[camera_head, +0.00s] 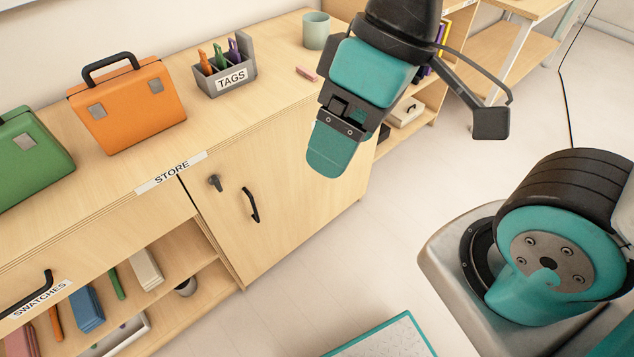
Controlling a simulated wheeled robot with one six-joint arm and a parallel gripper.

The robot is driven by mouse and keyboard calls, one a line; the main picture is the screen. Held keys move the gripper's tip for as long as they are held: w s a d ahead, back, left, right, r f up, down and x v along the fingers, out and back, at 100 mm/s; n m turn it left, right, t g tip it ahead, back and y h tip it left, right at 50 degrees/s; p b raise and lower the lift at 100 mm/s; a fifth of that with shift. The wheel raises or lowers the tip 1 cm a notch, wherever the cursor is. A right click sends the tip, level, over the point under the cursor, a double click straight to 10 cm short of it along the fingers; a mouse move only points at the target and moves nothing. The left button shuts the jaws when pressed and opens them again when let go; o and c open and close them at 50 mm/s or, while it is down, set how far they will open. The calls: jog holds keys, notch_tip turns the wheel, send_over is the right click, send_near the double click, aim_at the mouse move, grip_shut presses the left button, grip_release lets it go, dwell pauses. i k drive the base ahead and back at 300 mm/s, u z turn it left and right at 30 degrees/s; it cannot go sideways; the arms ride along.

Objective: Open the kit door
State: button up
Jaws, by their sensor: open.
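The door (287,200) is a pale wood cabinet front under the counter, and it looks closed. It has a black bar handle (251,205) and a grey lock or latch (215,183) near its left edge. I cannot read the word "kit" on it; a label on the counter edge above reads STORE (171,173). My gripper (328,160) is open, with teal and black parts, and hangs in front of the door's upper right, to the right of the handle and apart from it. Its far finger is partly hidden.
On the counter stand an orange case (128,105), a green case (30,160), a grey TAGS holder (228,70), a pink block (306,73) and a pale green cup (316,30). A SWATCHES drawer (90,250) is at left above open shelves. Floor before the door is clear.

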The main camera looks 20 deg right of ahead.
aim_at(271, 201)
jog(key=z, duration=1.15)
jog(key=k, duration=1)
jog(key=u, duration=1.05)
jog(key=i, duration=0.55)
jog(key=u, duration=0.05)
